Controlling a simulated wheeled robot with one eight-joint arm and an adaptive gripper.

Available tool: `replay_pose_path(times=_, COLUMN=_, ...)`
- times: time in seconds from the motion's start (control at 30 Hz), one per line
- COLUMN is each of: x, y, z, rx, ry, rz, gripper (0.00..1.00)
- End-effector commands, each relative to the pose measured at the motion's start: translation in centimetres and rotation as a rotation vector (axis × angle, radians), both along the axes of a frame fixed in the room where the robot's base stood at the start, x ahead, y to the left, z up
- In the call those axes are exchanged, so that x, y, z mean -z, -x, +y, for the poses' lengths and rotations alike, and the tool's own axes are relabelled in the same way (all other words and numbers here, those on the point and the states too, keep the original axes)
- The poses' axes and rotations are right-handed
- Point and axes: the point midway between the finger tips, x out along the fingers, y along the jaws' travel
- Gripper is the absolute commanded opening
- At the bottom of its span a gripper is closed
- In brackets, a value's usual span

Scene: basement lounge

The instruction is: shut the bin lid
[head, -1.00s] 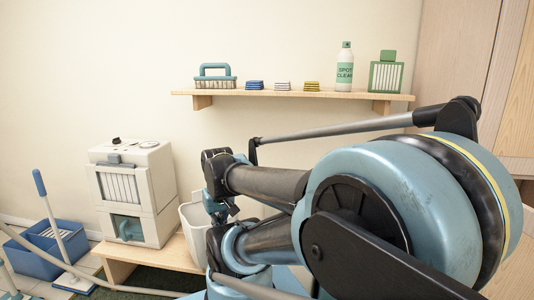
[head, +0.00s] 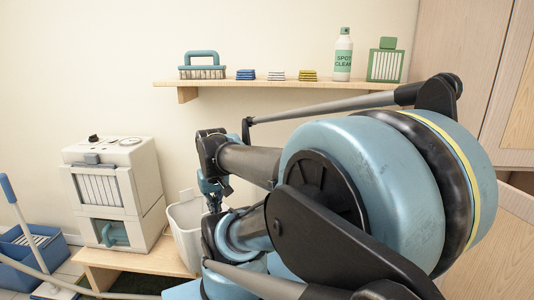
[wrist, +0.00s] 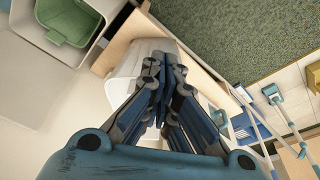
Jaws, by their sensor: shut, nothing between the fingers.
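My gripper (wrist: 160,85) is shut and empty in the wrist view. In the head view (head: 212,192) it is small and partly hidden by my arm, close to an off-white, open-topped container (head: 186,228) beside the white machine. A white, rounded body (wrist: 138,60) lies behind the fingers in the wrist view. I cannot tell whether they touch it. A pale, open container with a green inside (wrist: 72,20) shows at the wrist view's upper left. I cannot make out for sure which part is the bin lid.
A white machine (head: 113,190) stands on a low wooden bench (head: 150,258). A blue bucket (head: 35,255) and mop handle are at the left. A wall shelf (head: 280,83) holds a brush, cloths and a bottle. Green carpet (wrist: 240,35) shows beside the bench.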

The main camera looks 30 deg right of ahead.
Motion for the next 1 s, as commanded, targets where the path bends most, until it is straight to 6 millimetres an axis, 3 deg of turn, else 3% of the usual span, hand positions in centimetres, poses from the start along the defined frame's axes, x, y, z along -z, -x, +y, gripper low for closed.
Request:
replay_pose_path(times=0.2, x=-3.2, y=-5.5, z=-2.5, rx=0.083, ry=0.000, rz=-0.036, gripper=0.00)
replay_pose_path(times=0.47, x=-5.6, y=-12.4, z=-7.1, rx=0.183, ry=0.005, rz=-0.081, gripper=0.00)
replay_pose_path(times=0.77, x=-6.8, y=-19.9, z=-14.6, rx=0.300, ry=0.017, rz=-0.132, gripper=0.00)
replay_pose_path(times=1.0, x=-6.3, y=-25.0, z=-22.1, rx=0.393, ry=0.032, rz=-0.171, gripper=0.00)
